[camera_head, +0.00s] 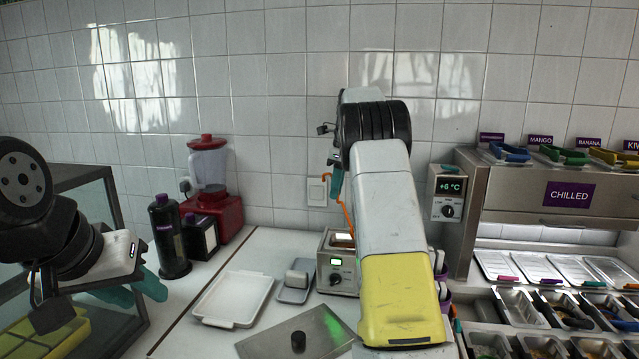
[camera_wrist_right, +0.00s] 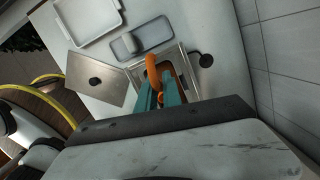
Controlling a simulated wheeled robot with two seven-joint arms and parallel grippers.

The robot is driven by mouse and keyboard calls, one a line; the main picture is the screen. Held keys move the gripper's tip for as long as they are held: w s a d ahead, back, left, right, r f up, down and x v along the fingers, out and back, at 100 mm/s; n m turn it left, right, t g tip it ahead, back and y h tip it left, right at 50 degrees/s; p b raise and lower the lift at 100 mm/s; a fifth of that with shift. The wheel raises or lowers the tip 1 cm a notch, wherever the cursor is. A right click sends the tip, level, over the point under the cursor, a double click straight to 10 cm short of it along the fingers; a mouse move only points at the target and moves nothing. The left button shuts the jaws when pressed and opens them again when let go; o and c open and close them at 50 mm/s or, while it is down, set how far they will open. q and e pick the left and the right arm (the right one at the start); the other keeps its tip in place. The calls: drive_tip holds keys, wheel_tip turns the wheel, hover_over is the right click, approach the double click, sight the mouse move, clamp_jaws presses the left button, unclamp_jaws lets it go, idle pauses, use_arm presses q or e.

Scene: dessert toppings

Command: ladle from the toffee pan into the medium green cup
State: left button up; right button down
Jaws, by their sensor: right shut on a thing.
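My right gripper (camera_head: 336,178) is shut on the orange ladle handle (camera_head: 346,214). In the right wrist view the teal fingers (camera_wrist_right: 160,98) close around the curved orange handle (camera_wrist_right: 152,66), over the opening of a metal warmer (camera_wrist_right: 189,62). In the head view the warmer (camera_head: 334,280) has a dial, and brown shows in its top, perhaps the toffee pan. The ladle's bowl is hidden. My left gripper (camera_head: 132,291) is at the left, its teal fingers apart and empty. I see no medium green cup.
A white tray (camera_head: 217,322), a small grey tray (camera_head: 292,296) and a metal lid with a black knob (camera_head: 297,340) lie on the counter. A red blender (camera_head: 212,185) and dark bottle (camera_head: 168,235) stand at the back. My right arm hides the middle; topping bins (camera_head: 517,312) stand right.

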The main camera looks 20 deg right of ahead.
sight(341, 204)
drive_tip(key=shift+s+d+f, duration=0.25)
drive_tip(key=shift+d+f, duration=0.05)
drive_tip(key=shift+f, duration=0.85)
drive_tip(key=shift+s+d+f, duration=0.25)
drive_tip(key=shift+d+f, duration=0.1)
drive_tip(key=shift+f, duration=0.75)
drive_tip(key=shift+s+d+f, duration=0.25)
drive_tip(key=shift+d+f, duration=0.05)
drive_tip(key=shift+f, duration=0.85)
drive_tip(key=shift+w+a+f+g+h, duration=0.3)
drive_tip(key=shift+w+a+f+h, duration=0.05)
drive_tip(key=shift+a+f+h, duration=0.1)
drive_tip(key=shift+w+a+f+g+h, duration=0.3)
drive_tip(key=shift+a+f+g+h, duration=0.1)
drive_tip(key=shift+f+h, duration=0.15)
drive_tip(key=shift+w+a+f+g+h, duration=0.4)
drive_tip(key=shift+f+h, duration=0.1)
drive_tip(key=shift+f, duration=0.1)
drive_tip(key=shift+w+a+f+g+h, duration=0.25)
drive_tip(key=shift+a+f+g+h, duration=0.15)
drive_tip(key=shift+f+h, duration=0.15)
